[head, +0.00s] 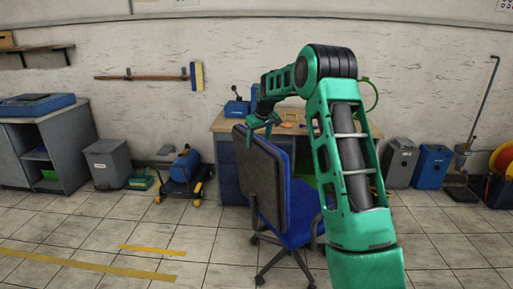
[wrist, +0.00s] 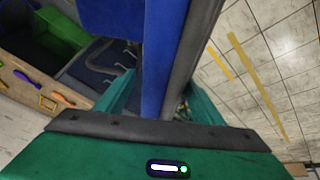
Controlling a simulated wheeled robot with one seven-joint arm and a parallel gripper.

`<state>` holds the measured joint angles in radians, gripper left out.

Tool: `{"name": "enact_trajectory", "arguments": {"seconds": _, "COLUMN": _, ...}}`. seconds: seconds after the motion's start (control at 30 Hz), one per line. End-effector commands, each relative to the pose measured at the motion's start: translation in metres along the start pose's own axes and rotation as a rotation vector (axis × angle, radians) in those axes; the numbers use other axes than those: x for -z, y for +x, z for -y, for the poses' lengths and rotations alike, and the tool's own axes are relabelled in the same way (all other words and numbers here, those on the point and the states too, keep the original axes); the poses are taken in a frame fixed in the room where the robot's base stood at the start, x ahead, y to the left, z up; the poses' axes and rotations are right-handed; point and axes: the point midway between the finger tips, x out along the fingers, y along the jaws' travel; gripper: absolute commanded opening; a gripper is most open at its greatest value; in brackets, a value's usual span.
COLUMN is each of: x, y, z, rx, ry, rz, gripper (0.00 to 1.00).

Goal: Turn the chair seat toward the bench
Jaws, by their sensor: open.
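The chair has a dark-backed backrest (head: 262,180) and a blue seat (head: 300,222) on a black wheeled base. It stands in front of the bench (head: 221,124), its seat lying to the right of the backrest. The bench has a wooden top and blue drawers. My gripper (head: 261,125) is at the top edge of the backrest, its jaws open. In the wrist view the backrest (wrist: 152,60), blue on one side and grey on the other, runs between the green fingers (wrist: 165,105). I cannot tell whether they touch it. My arm hides part of the bench and chair.
A blue machine on a wheeled cart (head: 184,172) and a grey bin (head: 106,163) stand left of the bench. More bins, including a blue one (head: 432,166), stand to the right. The tiled floor at front left is clear, with yellow tape (head: 90,266).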

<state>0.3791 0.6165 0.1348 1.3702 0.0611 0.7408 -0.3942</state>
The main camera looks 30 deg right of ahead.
Motion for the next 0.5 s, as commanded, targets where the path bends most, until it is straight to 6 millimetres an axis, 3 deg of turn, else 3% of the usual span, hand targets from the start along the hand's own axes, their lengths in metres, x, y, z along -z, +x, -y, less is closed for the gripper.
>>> {"name": "enact_trajectory", "arguments": {"seconds": 0.2, "x": 0.000, "y": 0.025, "z": 0.000, "rx": 0.000, "ry": 0.001, "rz": 0.000, "gripper": 0.62}}
{"name": "enact_trajectory", "arguments": {"seconds": 0.5, "x": 0.000, "y": 0.032, "z": 0.000, "rx": -0.001, "ry": 0.001, "rz": 0.000, "gripper": 0.62}}
